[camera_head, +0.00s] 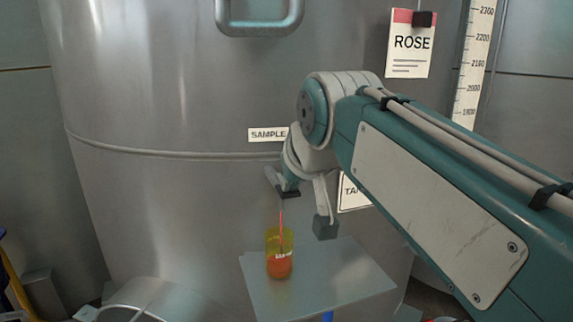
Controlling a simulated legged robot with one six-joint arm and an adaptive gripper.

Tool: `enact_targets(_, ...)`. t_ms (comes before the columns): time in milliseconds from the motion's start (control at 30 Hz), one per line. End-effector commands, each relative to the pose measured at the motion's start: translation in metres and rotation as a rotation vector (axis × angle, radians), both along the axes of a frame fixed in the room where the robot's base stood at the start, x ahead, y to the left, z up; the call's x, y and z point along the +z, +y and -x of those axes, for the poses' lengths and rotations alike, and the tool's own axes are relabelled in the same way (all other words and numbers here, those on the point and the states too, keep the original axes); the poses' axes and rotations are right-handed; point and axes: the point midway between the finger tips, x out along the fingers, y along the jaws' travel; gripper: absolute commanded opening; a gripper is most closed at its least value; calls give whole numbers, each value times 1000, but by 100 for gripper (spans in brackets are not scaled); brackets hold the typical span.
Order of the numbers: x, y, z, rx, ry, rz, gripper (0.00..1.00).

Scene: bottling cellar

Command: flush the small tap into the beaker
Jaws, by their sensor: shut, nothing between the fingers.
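The beaker (280,258), small, clear and yellowish with a pale label, stands upright on a grey shelf (345,277) in front of the steel tank. Orange-red liquid fills its lower part. A thin red stream (282,226) runs down into it from above. The small tap is at the top of the stream, below the SAMPLE label (268,134); my wrist crowds it, and I cannot make out its handle clearly. My gripper (325,228) points down, shut and empty, to the right of the stream and above the shelf. I cannot tell whether it touches the tap.
The big steel tank (170,90) fills the background, with a handle (259,27) high up. A ROSE card (410,43) and a level scale (473,62) are at the right. Another label is partly hidden behind my arm. The shelf's right part is bare.

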Motion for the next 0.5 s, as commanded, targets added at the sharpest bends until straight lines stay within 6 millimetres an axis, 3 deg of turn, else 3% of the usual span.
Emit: enact_targets(500, 14, 0, 0, 0, 2, 1, 0)
